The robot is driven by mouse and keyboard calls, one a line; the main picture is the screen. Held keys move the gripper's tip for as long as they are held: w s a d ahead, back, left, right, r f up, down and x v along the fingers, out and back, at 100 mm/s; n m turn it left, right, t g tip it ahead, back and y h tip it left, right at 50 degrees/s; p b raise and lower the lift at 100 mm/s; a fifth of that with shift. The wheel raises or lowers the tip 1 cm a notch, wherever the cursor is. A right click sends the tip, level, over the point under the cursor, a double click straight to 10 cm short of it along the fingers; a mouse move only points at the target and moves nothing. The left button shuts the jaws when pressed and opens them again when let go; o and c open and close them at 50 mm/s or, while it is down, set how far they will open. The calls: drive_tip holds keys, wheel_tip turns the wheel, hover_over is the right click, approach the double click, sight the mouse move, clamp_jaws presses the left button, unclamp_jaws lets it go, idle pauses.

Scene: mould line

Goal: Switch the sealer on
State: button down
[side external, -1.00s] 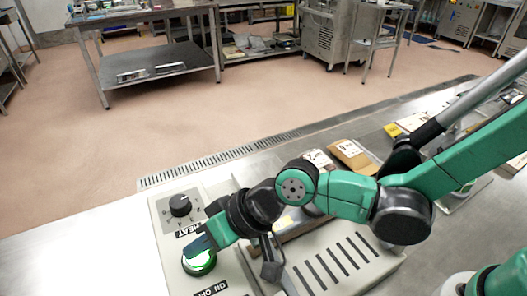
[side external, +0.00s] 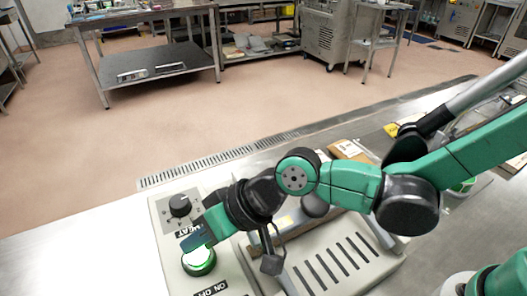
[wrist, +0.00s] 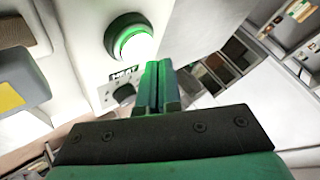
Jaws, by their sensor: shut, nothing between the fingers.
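The sealer is a pale machine with a slotted body (side external: 335,262) and a control panel (side external: 166,238) on its left. The panel carries a round green button (side external: 199,263) above an ON OFF label. The button glows bright green and white; in the wrist view the lit button (wrist: 130,40) sits in a green ring. My gripper (side external: 192,241) is shut and empty. Its fingertips are just above the button's upper edge in the side view and overlap part of it.
A black HEAT knob (side external: 180,206) stands on the panel close behind my fingers. A brown packet (side external: 347,150) lies behind the sealer, partly hidden by my arm. The steel counter (side external: 75,245) left of the panel is clear.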

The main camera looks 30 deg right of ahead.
sight(204, 254)
drive_tip(key=shift+r, duration=2.6)
drive_tip(key=shift+d, duration=0.1)
drive_tip(key=d+m+t+h, duration=0.3)
drive_tip(key=d+h, duration=0.5)
drive_tip(key=d, duration=2.1)
drive_tip(key=shift+s+d+m, duration=0.2)
drive_tip(key=shift+s+m, duration=0.2)
drive_tip(key=shift+m, duration=0.2)
